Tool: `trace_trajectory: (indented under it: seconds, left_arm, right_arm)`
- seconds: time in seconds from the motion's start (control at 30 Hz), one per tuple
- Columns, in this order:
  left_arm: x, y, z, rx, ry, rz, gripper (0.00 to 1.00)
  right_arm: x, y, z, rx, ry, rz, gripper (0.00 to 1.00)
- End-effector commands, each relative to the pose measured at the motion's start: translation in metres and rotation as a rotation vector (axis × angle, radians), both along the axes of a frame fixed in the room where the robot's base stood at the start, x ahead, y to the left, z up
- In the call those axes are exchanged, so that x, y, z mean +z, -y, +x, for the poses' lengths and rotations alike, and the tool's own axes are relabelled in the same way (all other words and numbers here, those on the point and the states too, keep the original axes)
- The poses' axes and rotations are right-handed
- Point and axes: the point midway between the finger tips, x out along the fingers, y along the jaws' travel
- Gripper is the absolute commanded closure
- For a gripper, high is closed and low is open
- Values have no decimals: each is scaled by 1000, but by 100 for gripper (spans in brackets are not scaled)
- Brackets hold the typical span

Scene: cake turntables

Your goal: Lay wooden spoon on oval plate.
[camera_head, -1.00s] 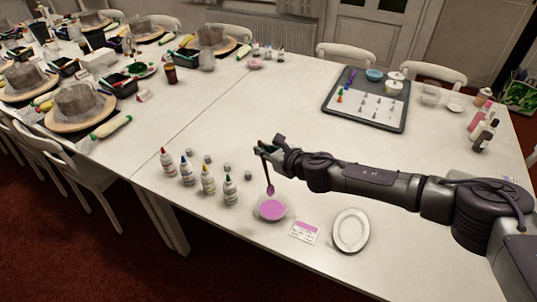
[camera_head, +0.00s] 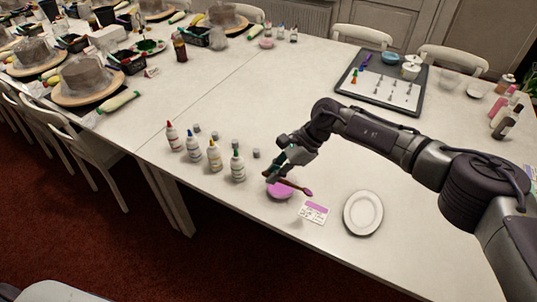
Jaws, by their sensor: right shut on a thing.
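The wooden spoon (camera_head: 294,186) is held in my right gripper (camera_head: 270,177), which is shut on its handle end. The spoon lies nearly level, and its pink-coated tip points right, toward the plate. It is above the bowl of pink icing (camera_head: 279,191), and partly covers it from view. The white oval plate (camera_head: 363,213) is empty on the table, to the right of the spoon tip. My left gripper is not in view.
A pink and white card (camera_head: 313,212) lies between the bowl and the plate. Several bottles (camera_head: 214,156) with small caps stand left of the gripper. A dark tray (camera_head: 381,82) with piping tips is at the back. Table right of the plate is clear.

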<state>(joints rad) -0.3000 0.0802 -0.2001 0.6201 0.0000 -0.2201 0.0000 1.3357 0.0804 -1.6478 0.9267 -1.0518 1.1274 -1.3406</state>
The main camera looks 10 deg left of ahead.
Motion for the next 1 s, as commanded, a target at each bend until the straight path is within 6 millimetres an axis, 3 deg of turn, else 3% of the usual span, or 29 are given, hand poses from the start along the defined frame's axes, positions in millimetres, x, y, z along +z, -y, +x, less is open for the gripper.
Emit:
trace_trajectory:
  seconds: [0.1, 0.27, 0.4, 0.5, 0.63, 0.8, 1.0]
  left_arm:
    - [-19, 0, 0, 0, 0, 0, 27]
    - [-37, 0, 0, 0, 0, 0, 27]
    - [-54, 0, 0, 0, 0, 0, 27]
    - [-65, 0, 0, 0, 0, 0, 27]
    - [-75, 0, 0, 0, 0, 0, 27]
    - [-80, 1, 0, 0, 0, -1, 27]
    - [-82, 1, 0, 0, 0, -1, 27]
  right_arm:
    - [-37, 25, -16, 223, 55, -103, 100]
    - [-77, 72, -30, 485, 167, -221, 100]
    - [-111, 128, -36, 665, 285, -307, 100]
    - [-129, 172, -36, 755, 367, -360, 100]
    - [-139, 218, -33, 814, 447, -405, 100]
    - [-140, 247, -30, 837, 495, -432, 100]
    - [-145, 252, -30, 842, 504, -438, 100]
